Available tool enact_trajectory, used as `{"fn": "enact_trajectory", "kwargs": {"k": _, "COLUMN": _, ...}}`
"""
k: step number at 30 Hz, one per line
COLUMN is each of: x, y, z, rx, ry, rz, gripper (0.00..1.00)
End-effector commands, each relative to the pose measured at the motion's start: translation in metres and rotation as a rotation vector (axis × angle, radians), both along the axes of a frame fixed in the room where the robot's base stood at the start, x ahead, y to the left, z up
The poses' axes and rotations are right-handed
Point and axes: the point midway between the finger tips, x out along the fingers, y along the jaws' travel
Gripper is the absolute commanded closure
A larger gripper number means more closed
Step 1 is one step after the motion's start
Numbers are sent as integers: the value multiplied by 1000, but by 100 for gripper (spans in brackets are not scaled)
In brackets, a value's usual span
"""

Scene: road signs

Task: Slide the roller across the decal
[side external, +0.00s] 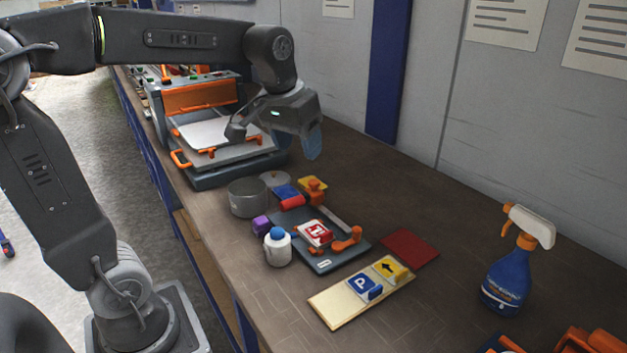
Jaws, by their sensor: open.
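A red square with a white symbol, which looks like the decal (314,233), lies on a dark grey plate (325,262) on the bench. A red cylinder (293,202), possibly the roller, lies at the plate's far edge, close to an orange-handled piece (314,191). Another orange handle (348,239) sits at the plate's right side; I cannot tell which piece is the roller. My gripper (274,139) is open and empty, raised above the bench behind these things, in front of the orange and grey machine. It touches none of them.
A metal pot (248,197) and a white bottle with blue cap (278,248) stand left of the plate. A pale board (337,304) with blue and yellow signs lies in front, a red sheet (410,249) to the right. A spray bottle (508,277) stands farther right.

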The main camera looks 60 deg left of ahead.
Motion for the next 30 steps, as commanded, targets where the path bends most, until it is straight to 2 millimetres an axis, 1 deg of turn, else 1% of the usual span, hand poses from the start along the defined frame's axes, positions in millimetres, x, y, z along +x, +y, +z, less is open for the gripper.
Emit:
{"fn": "enact_trajectory", "kwargs": {"k": 1, "x": 21, "y": 15, "z": -1, "rx": -11, "ry": 32, "rz": 47, "gripper": 41}}
{"fn": "enact_trajectory", "kwargs": {"k": 3, "x": 46, "y": 35, "z": -4, "rx": -26, "ry": 69, "rz": 108, "gripper": 41}}
{"fn": "enact_trajectory", "kwargs": {"k": 5, "x": 66, "y": 52, "z": -8, "rx": -40, "ry": 99, "rz": 161, "gripper": 41}}
{"fn": "enact_trajectory", "kwargs": {"k": 6, "x": 79, "y": 65, "z": -12, "rx": -49, "ry": 119, "rz": 196, "gripper": 41}}
{"fn": "enact_trajectory", "kwargs": {"k": 9, "x": 107, "y": 97, "z": -27, "rx": -71, "ry": 168, "rz": 280, "gripper": 41}}
{"fn": "enact_trajectory", "kwargs": {"k": 12, "x": 127, "y": 125, "z": -43, "rx": -90, "ry": 209, "rz": 352, "gripper": 41}}
{"fn": "enact_trajectory", "kwargs": {"k": 15, "x": 140, "y": 147, "z": -57, "rx": -104, "ry": 238, "rz": 405, "gripper": 41}}
{"fn": "enact_trajectory", "kwargs": {"k": 19, "x": 148, "y": 162, "z": -67, "rx": -114, "ry": 259, "rz": 443, "gripper": 41}}
{"fn": "enact_trajectory", "kwargs": {"k": 23, "x": 149, "y": 166, "z": -74, "rx": -117, "ry": 265, "rz": 453, "gripper": 41}}
{"fn": "enact_trajectory", "kwargs": {"k": 26, "x": 149, "y": 165, "z": -85, "rx": -117, "ry": 266, "rz": 452, "gripper": 41}}
{"fn": "enact_trajectory", "kwargs": {"k": 29, "x": 149, "y": 165, "z": -102, "rx": -117, "ry": 268, "rz": 451, "gripper": 41}}
{"fn": "enact_trajectory", "kwargs": {"k": 30, "x": 149, "y": 165, "z": -111, "rx": -117, "ry": 268, "rz": 451, "gripper": 41}}
